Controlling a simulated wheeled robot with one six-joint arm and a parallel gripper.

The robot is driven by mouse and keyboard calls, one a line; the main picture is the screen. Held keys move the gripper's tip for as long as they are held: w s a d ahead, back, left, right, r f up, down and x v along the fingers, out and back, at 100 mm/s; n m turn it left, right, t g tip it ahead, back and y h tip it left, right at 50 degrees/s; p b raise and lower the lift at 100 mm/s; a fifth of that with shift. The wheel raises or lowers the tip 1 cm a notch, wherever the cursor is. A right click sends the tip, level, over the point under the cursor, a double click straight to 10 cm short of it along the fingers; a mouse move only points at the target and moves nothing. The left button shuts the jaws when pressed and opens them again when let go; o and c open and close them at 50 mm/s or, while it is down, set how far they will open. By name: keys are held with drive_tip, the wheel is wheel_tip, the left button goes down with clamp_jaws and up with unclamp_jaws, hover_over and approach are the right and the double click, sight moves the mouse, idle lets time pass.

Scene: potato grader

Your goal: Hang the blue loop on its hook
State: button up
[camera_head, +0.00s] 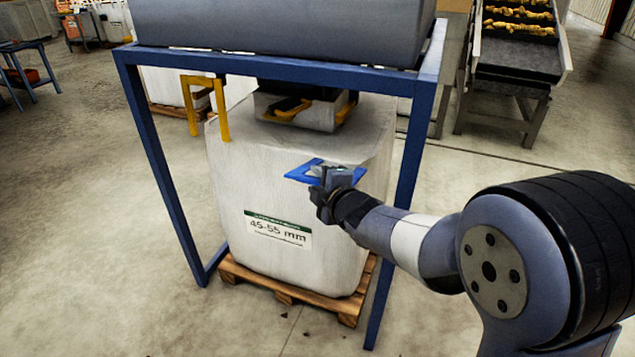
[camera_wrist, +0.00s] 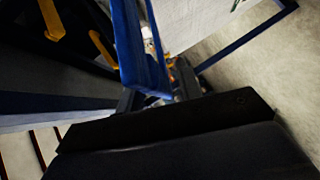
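The blue loop (camera_head: 298,174) is a flat, open, angular ring, held out level in front of the bag's upper right part. It also shows in the wrist view (camera_wrist: 128,45), rising from the fingers. My gripper (camera_head: 332,178) is shut on one side of it; the fingertips are partly hidden. A yellow hook (camera_head: 222,112) hangs from the blue frame's left front, well to the left of the loop and apart from it. More yellow pieces (camera_head: 290,110) show under the hopper by the chute; I cannot tell whether they are hooks. The wrist view shows yellow pieces (camera_wrist: 52,18) at upper left.
A white bag (camera_head: 235,180) labelled 45-55 mm stands on a wooden pallet (camera_head: 290,290) inside the blue frame (camera_head: 160,165). A grey hopper (camera_head: 280,25) sits on top. The frame's right post (camera_head: 408,160) is close to my arm. The floor at left is clear.

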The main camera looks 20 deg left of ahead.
clamp_jaws()
idle(0.4)
